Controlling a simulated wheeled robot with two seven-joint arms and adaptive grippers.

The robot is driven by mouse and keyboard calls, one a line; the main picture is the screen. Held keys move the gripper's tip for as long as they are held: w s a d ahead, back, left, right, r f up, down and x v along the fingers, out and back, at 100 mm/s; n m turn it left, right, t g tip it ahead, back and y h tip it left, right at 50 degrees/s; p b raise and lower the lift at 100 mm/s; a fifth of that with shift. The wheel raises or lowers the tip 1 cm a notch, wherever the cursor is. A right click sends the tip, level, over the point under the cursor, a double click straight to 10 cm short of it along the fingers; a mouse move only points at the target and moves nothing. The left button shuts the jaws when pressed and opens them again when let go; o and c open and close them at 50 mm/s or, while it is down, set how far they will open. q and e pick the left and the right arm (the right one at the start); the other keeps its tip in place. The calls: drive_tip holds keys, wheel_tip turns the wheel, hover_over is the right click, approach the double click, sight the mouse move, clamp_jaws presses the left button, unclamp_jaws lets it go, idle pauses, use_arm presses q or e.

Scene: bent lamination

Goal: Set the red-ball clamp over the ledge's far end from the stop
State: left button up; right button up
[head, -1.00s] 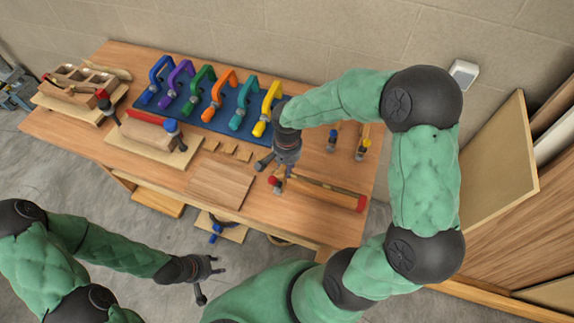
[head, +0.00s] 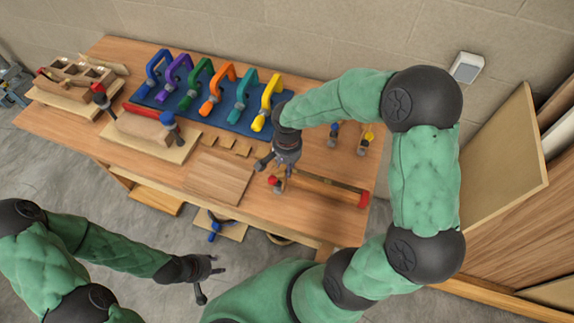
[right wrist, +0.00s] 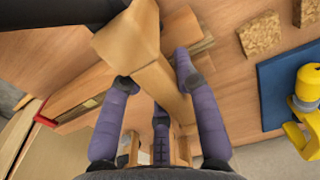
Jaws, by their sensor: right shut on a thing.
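The red-ball clamp is a small wooden clamp; its red ball (head: 272,180) shows just below my right gripper (head: 270,172) in the head view. My right gripper is shut on this clamp, whose wooden body (right wrist: 140,45) stands between the fingers in the right wrist view. The ledge (head: 325,186) is a long wooden strip along the table's front right. Its red stop (head: 362,199) is at the right end. The clamp is at the ledge's left end; whether it straddles or touches the ledge is hidden. My left gripper (head: 208,281) is open and empty, off the table's front.
Small clamps with a blue ball (head: 333,132) and a yellow ball (head: 368,138) stand behind the ledge. A blue mat (head: 188,106) holds several coloured C-clamps. A flat wooden board (head: 218,177) and small wood pieces (head: 225,142) lie left of my right gripper.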

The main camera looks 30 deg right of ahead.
drive_tip(key=shift+s+a+f, duration=0.1)
drive_tip(key=shift+s+f, duration=0.2)
drive_tip(key=shift+f, duration=0.1)
drive_tip(key=shift+s+a+f+b, duration=0.15)
drive_tip(key=shift+f+b, duration=0.1)
drive_tip(key=shift+b, duration=0.2)
idle(0.5)
idle(0.3)
drive_tip(key=o, duration=1.2)
drive_tip(key=shift+c, duration=0.2)
drive_tip(key=shift+w+d+f, duration=0.15)
drive_tip(key=shift+w+d, duration=0.05)
drive_tip(key=shift+w, duration=0.1)
drive_tip(key=shift+r, duration=0.2)
